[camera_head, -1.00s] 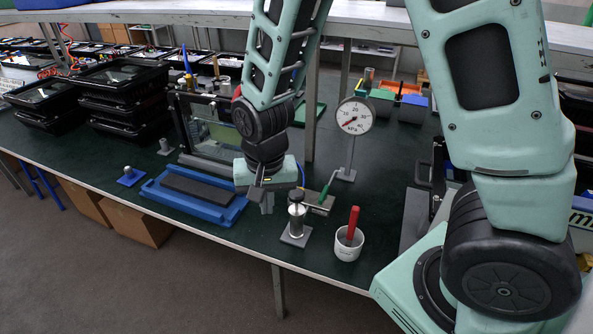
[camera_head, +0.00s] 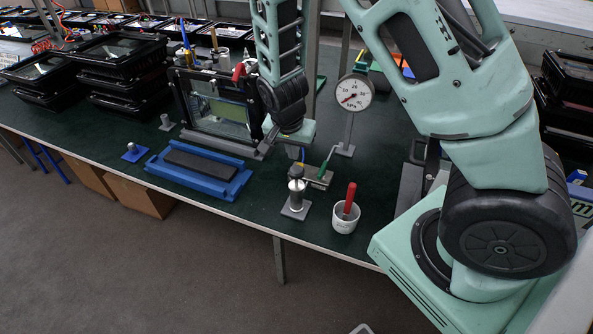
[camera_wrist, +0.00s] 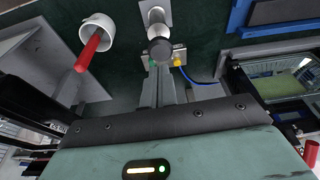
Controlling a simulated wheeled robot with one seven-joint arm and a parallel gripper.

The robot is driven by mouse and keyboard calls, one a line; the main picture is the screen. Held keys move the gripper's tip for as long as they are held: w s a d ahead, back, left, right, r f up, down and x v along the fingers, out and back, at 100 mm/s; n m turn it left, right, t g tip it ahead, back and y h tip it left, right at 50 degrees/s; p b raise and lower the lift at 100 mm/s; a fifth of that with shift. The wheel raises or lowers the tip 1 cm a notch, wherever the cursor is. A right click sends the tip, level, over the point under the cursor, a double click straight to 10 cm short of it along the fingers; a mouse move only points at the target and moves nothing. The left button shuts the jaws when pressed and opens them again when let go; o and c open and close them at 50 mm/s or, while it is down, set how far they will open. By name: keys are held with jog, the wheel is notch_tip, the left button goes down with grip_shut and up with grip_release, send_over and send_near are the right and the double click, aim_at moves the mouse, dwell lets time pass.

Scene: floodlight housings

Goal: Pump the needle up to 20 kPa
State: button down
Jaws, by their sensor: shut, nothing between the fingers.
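The pump (camera_head: 297,192) is a metal cylinder with a dark round knob, upright on a small grey plate near the table's front edge. The knob (camera_wrist: 161,50) shows in the wrist view just beyond my fingertips; whether they touch I cannot tell. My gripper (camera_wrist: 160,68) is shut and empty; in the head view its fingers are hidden. The white gauge (camera_head: 353,92) stands on a post behind the pump. Its red needle points to the lower left; the exact reading is too small to tell. A valve block with a green lever (camera_head: 328,159) sits beside the pump.
A white cup (camera_head: 345,217) with a red-handled tool stands right of the pump. A blue tray (camera_head: 232,188) with a dark pad lies left. A framed glass panel (camera_head: 220,110) stands behind it. Stacked black housings (camera_head: 120,75) fill the far left.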

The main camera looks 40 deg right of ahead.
aim_at(296, 170)
jog(key=shift+b+x, duration=2.45)
jog(key=shift+x, duration=0.6)
